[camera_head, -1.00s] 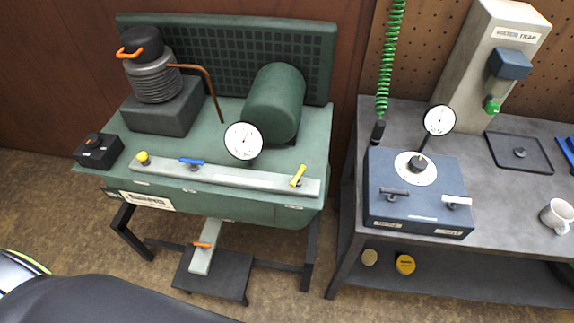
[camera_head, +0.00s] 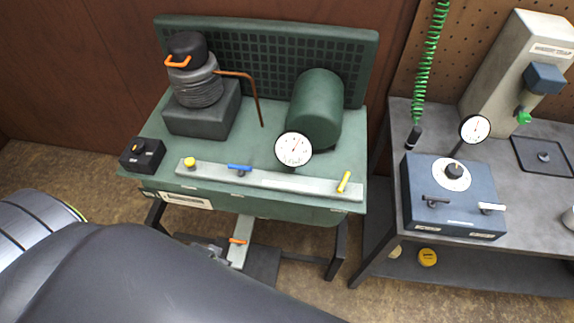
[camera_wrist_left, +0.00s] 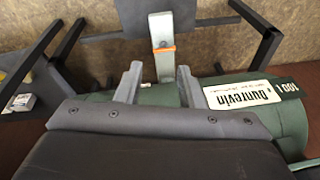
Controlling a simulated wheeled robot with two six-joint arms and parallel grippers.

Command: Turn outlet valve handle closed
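A grey valve rail runs along the front of the green compressor bench (camera_head: 265,205). It carries a blue lever handle (camera_head: 240,168), lying along the rail, and a yellow lever handle (camera_head: 344,181) at its right end, set across the rail. A round yellow knob (camera_head: 189,162) is at its left end. No readable label shows which is the outlet valve. My left gripper (camera_wrist_left: 159,68) is open and empty below the bench front. A grey lever with an orange band (camera_wrist_left: 163,48) shows beyond its fingers, apparently not gripped. My right gripper is out of view.
A pressure gauge (camera_head: 293,149) and green tank (camera_head: 315,108) stand behind the rail. A black switch box (camera_head: 143,154) sits at the bench's left end. A blue box with small levers (camera_head: 452,197) is on the grey table to the right. My dark arm covers the lower left.

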